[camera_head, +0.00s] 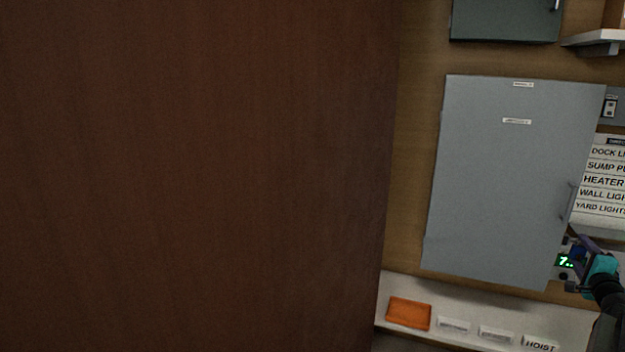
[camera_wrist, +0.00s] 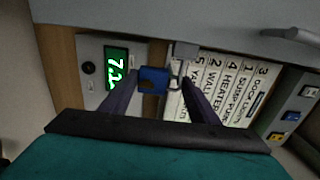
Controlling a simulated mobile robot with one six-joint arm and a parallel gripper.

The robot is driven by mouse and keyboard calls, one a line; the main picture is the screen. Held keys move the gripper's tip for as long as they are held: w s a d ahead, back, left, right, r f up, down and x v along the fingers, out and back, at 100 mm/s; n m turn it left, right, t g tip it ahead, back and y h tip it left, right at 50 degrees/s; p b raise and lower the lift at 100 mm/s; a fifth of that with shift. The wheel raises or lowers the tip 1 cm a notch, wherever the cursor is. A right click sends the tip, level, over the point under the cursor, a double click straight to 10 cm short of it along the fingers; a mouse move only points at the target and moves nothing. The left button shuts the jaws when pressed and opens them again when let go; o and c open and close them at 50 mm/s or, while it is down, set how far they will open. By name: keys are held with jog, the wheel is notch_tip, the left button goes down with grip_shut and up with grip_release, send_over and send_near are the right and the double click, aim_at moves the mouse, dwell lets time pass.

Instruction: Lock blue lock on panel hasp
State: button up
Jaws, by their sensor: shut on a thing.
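The blue lock (camera_wrist: 153,79) is between the fingertips of my gripper (camera_wrist: 160,76) in the wrist view. My gripper is shut on it. Its metal shackle (camera_wrist: 174,82) points right, beside a small grey tab, likely the panel hasp (camera_wrist: 186,50), at the edge of the grey panel door. I cannot tell whether the shackle passes through the tab. In the head view the grey panel (camera_head: 510,190) hangs on the wall, and my gripper (camera_head: 580,253) is at its lower right corner. The lock is too small to make out clearly there.
A green display (camera_wrist: 116,68) and a label list (camera_wrist: 225,90) flank the lock. A metal door handle (camera_wrist: 290,36) is at upper right. A large brown surface (camera_head: 190,180) fills the left of the head view. An orange tray (camera_head: 409,314) lies on the shelf below.

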jog(key=o, duration=1.1)
jog(key=shift+d+f, duration=0.1)
jog(key=shift+f, duration=0.5)
jog(key=shift+r, duration=0.2)
jog(key=shift+s+a+b, duration=0.3)
jog(key=shift+s+a, duration=0.1)
jog(key=shift+s, duration=0.2)
jog(key=shift+b+v, duration=0.9)
jog(key=shift+v, duration=1.85)
jog(key=shift+s+r, duration=0.1)
jog(key=shift+b+v, duration=1.65)
jog(key=shift+v, duration=5.2)
jog(key=shift+d, duration=0.1)
